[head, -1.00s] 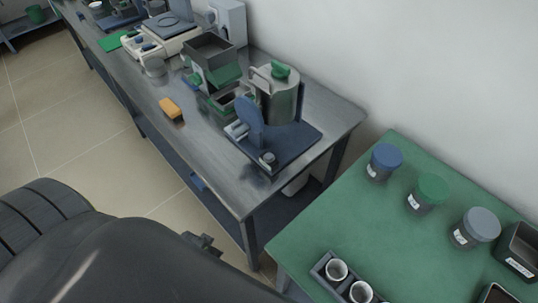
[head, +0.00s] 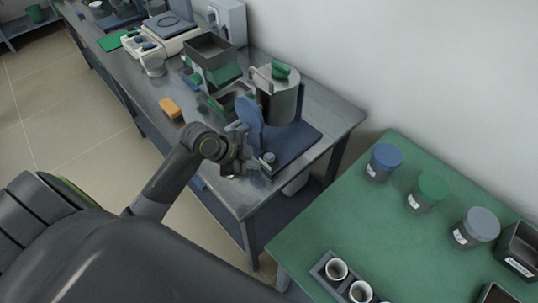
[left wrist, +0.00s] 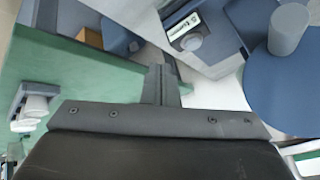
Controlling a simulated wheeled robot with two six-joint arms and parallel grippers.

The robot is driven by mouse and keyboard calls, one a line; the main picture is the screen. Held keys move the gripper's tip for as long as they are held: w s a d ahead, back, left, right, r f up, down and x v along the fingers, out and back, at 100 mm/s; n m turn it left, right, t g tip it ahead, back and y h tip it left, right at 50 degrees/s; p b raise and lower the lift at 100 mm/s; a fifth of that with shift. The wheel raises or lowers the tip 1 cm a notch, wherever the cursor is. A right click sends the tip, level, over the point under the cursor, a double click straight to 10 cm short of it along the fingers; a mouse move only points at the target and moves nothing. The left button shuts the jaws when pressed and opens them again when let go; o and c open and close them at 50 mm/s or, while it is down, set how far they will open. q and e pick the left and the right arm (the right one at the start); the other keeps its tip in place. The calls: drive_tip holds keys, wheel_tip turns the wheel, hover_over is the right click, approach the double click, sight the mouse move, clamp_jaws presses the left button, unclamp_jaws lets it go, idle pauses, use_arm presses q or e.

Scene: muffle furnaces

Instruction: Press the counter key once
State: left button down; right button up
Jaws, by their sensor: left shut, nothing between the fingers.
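A device with a blue disc (head: 249,113) stands on a dark blue base (head: 298,143) near the bench's end. A small round grey key (head: 268,157) sits at the base's near corner. In the left wrist view a round grey key (left wrist: 190,41) shows beside a small display (left wrist: 184,25), above and right of the fingers. My left gripper (head: 234,172) is shut and empty, just left of the key in the head view, apart from it. It also shows in the left wrist view (left wrist: 161,72). My right gripper is not in view.
A metal canister (head: 279,95) stands behind the disc. A dark hopper (head: 211,58) and an orange block (head: 170,107) are on the bench (head: 150,88). A green table (head: 330,222) with several lidded jars and a cup rack is at the right.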

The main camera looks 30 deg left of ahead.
sight(265, 156)
use_arm(q)
drive_tip(key=w+r+m+h, duration=0.2)
drive_tip(key=w+r+m, duration=0.2)
drive_tip(key=w+r, duration=0.2)
drive_tip(key=shift+w+a+r+m+t, duration=0.2)
drive_tip(key=shift+w+m+t, duration=0.15)
drive_tip(key=shift+w, duration=0.7)
wheel_tip(265, 156, down, 8)
drive_tip(key=b, duration=0.6)
drive_tip(key=shift+f+b, duration=0.15)
drive_tip(key=shift+b, duration=0.2)
drive_tip(key=shift+f, duration=0.35)
drive_tip(key=shift+r, duration=0.1)
